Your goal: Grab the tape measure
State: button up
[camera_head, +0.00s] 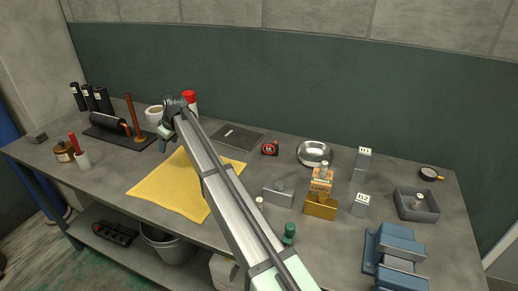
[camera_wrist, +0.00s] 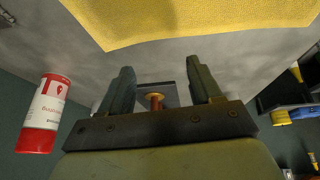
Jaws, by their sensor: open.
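The tape measure (camera_head: 270,148) is a small red and black case. It sits on the workbench right of the dark flat plate, near the back wall, in the head view. I cannot make it out in the wrist view.
A yellow cloth (camera_head: 178,187) lies at front left of the tape measure. The dark flat plate (camera_head: 238,138) lies left of it, a metal bowl (camera_head: 314,153) right. A red-and-white can (camera_wrist: 45,115) shows in the wrist view. Blocks and an orange box (camera_head: 321,181) stand front right.

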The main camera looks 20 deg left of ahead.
jog(key=w+d+r+n+h, duration=0.1)
jog(key=w+d+r+h, duration=0.1)
jog(key=w+d, duration=0.65)
jog(key=w+d+r+h, duration=0.1)
jog(key=w+d+r, duration=0.1)
jog(key=w+d, duration=0.65)
notch_tip(320, 180, up, 3)
jog(key=n+g+h, duration=0.1)
jog(key=h, duration=0.1)
send_over(270, 147)
jog(key=w, duration=0.1)
jog(key=f, duration=0.8)
jog(key=shift+w+a+f, duration=0.1)
jog(key=shift+a+f, duration=0.15)
jog(key=shift+a, duration=0.05)
jog(key=shift+w+d+f, duration=0.1)
jog(key=shift+f, duration=1.25)
jog(key=shift+w+f, duration=0.1)
jog(key=shift+f, duration=1.2)
jog(key=shift+c, duration=0.3)
grip_shut()
